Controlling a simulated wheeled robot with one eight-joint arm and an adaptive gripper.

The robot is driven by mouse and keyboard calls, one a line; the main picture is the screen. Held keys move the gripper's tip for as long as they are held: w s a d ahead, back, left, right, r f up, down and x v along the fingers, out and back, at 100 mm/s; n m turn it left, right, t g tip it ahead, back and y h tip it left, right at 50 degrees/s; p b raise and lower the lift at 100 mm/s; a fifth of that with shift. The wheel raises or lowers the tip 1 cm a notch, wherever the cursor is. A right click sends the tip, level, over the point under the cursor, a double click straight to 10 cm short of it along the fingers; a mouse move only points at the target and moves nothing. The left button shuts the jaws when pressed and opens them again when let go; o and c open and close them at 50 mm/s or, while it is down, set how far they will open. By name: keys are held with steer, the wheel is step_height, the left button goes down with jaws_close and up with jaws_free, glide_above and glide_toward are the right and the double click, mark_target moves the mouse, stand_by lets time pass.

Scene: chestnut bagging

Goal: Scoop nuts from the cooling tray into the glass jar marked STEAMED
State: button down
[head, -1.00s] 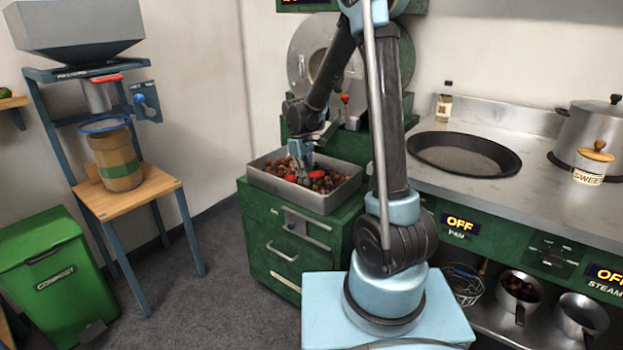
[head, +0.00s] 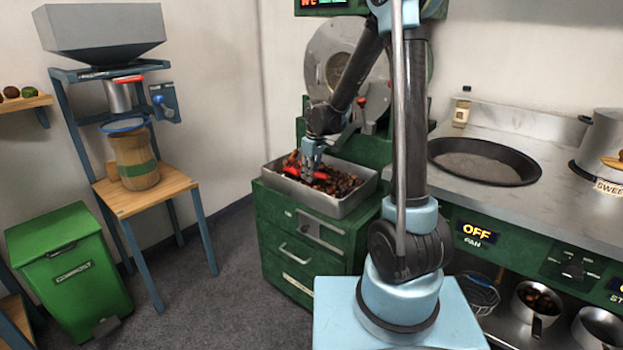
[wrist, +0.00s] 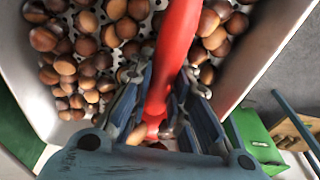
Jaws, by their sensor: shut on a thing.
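The cooling tray (head: 344,209) is a grey metal tray of brown chestnuts (head: 340,184) on a green cabinet. In the wrist view the tray's wall (wrist: 262,55) and chestnuts (wrist: 85,65) surround my gripper. In the wrist view my gripper (wrist: 158,108) is shut on a red handle (wrist: 172,55), seemingly the scoop's. The scoop's bowl is hidden, so I cannot tell whether it holds nuts. No jar marked STEAMED shows.
A counter at right bears a dark pan (head: 485,162) and a jar marked SWEET (head: 608,187). At left are a wooden stand (head: 145,192) with a tan green-banded container (head: 137,165) and a green compost bin (head: 70,265). The floor (head: 215,290) between is clear.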

steer(key=shift+t+y, duration=0.3)
steer(key=shift+s+d+v, duration=0.15)
steer(key=shift+d+v, duration=0.05)
steer(key=shift+v, duration=1.25)
steer(key=shift+s+d+v, duration=0.15)
steer(key=shift+d+v, duration=0.05)
steer(key=shift+v, duration=1.25)
steer(key=shift+f, duration=0.15)
